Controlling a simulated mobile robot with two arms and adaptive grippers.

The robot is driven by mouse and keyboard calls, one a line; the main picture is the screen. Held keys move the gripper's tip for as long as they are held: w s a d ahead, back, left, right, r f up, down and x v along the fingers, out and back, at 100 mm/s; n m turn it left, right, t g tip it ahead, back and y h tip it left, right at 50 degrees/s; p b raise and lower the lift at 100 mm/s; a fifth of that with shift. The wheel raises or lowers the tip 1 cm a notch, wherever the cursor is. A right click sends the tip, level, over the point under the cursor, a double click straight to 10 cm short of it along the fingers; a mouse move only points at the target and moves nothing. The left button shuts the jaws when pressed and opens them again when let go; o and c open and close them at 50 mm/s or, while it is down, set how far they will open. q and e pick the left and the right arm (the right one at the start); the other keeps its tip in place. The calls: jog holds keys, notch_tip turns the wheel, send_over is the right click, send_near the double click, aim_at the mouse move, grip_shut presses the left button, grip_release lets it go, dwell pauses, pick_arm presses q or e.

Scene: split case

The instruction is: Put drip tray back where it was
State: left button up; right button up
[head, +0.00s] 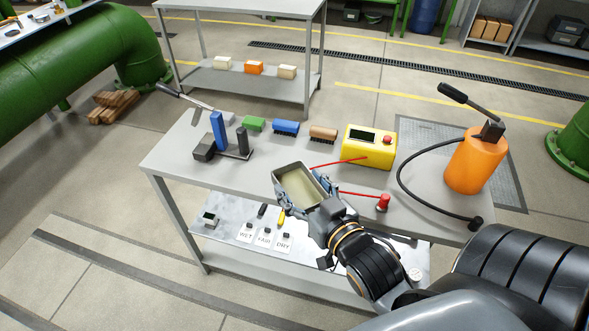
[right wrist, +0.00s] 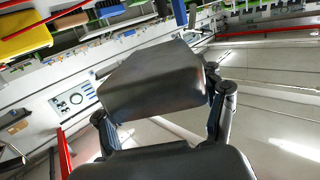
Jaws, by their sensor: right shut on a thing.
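The drip tray (head: 304,187) is a shallow, open, rectangular tray with a dark rim and a pale olive inside. My right gripper (head: 302,191) is shut on it, with its fingers at the tray's sides. In the head view the tray is over the front part of the grey bench, left of the red-capped post; I cannot tell whether it touches the top. In the right wrist view the tray (right wrist: 155,82) shows as a dark, tilted block between the fingers. My left gripper is not in view.
A lower panel (head: 215,238) holds WET, FAIR and DRY labels.

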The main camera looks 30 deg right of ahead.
aim_at(301, 169)
jog(key=w+d+f+b, duration=0.1)
jog(key=b, duration=0.1)
jog(key=w+d+f+b, duration=0.1)
jog(key=w+b, duration=0.1)
jog(key=shift+w+d+f, duration=0.1)
jog(key=shift+f, duration=0.1)
jog(key=w+d, duration=0.1)
jog(key=w+d+f, duration=0.1)
jog(key=w, duration=0.1)
jog(key=shift+w+d, duration=0.1)
jog(key=shift+w, duration=0.1)
jog(key=w+d+f, duration=0.1)
jog(key=f, duration=0.1)
jog(key=w+d+f, duration=0.1)
jog(key=w+f, duration=0.1)
jog(key=w+d+f, duration=0.1)
jog(key=f, duration=0.1)
jog(key=shift+w, duration=0.25)
jog(key=shift+w+f, duration=0.1)
jog(key=shift+f, duration=1.6)
jog(key=shift+f+b, duration=0.15)
jog(key=shift+b, duration=0.15)
jog(key=o, duration=1.4)
